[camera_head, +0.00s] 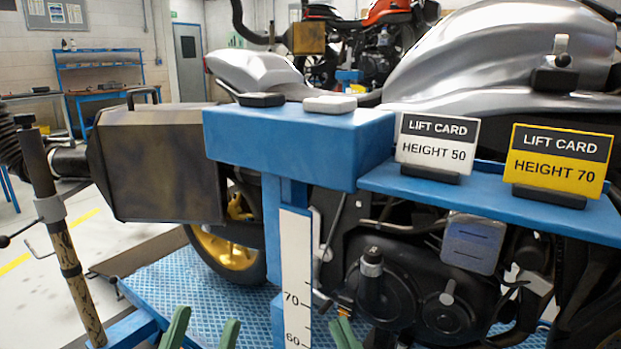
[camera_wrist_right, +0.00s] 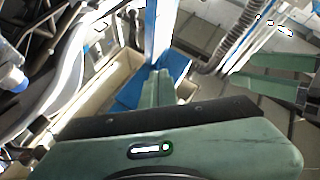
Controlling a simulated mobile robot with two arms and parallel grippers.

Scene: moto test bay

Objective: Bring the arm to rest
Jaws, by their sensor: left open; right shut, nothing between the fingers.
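My left gripper (camera_head: 207,315) shows at the bottom of the head view as two green fingers spread apart, with nothing between them. In the right wrist view it also shows at the right edge (camera_wrist_right: 238,67). My right gripper (camera_head: 340,322) shows as a green fingertip at the bottom of the head view, right of the height scale. In the right wrist view its fingers (camera_wrist_right: 157,74) are together and empty, pointing towards a blue surface. Most of both arms is out of view in the head view.
A blue post with a white height scale (camera_head: 296,270) stands between my grippers. A blue block (camera_head: 290,150) and a blue shelf (camera_head: 480,207) lie ahead. White (camera_head: 437,141) and yellow (camera_head: 560,158) lift cards stand on the shelf. A silver motorcycle (camera_head: 480,55) fills the right.

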